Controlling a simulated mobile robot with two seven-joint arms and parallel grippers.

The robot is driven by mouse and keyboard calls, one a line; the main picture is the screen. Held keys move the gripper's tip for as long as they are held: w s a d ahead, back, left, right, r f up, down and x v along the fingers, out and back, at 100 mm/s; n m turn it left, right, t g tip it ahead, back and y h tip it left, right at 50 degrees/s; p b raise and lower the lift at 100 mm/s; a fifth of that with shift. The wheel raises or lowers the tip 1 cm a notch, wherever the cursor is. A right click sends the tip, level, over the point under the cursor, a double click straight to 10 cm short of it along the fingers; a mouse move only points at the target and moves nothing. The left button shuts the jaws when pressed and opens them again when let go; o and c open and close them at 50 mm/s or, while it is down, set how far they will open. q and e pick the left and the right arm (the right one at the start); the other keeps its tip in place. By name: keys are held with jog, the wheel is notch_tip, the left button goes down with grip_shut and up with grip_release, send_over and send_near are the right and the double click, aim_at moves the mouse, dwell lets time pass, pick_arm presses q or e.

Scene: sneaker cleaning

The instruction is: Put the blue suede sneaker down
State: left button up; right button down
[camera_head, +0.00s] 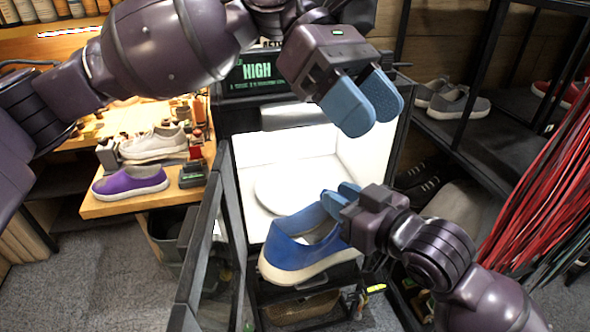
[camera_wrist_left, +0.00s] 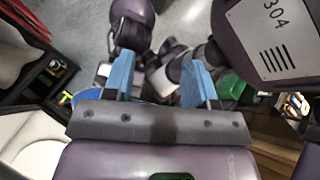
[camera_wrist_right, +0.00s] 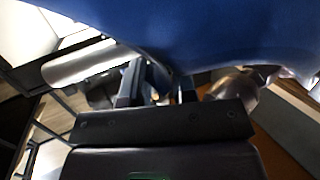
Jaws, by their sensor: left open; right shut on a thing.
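The blue suede sneaker (camera_head: 290,251), with a white sole, is held in front of the open lit box (camera_head: 370,150). My right gripper (camera_head: 341,199) is shut on its right-hand end in the head view. The sneaker's blue side (camera_wrist_right: 205,30) fills the top of the right wrist view and hides part of the fingers. A pale round plate (camera_head: 285,187) lies on the box floor behind the sneaker. My left gripper (camera_head: 365,104) is open and empty, above the box opening; its blue fingers stand apart in the left wrist view (camera_wrist_left: 160,82).
A dark-framed open door (camera_head: 205,235) stands left of the opening. A wooden workbench (camera_head: 105,208) at left holds a purple sneaker (camera_head: 130,181) and a cream sneaker (camera_head: 154,143). A shoe rack (camera_head: 470,133) and hanging red laces (camera_head: 535,190) are at right.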

pick_arm(q)
notch_tip(320, 180, down, 6)
jog(key=a+m+t+y, duration=0.2)
jog(key=y, duration=0.3)
jog(key=t+y, duration=0.4)
jog(key=y, duration=0.1)
send_near(279, 242)
jog(key=shift+m+t, duration=0.3)
jog(key=x, duration=1.1)
jog(key=shift+w+f, duration=0.25)
jog(key=shift+w, duration=0.05)
grip_shut()
pick_arm(e)
jog(key=shift+a, duration=0.1)
jog(key=c, duration=0.8)
grip_release()
jog(key=shift+c, duration=0.2)
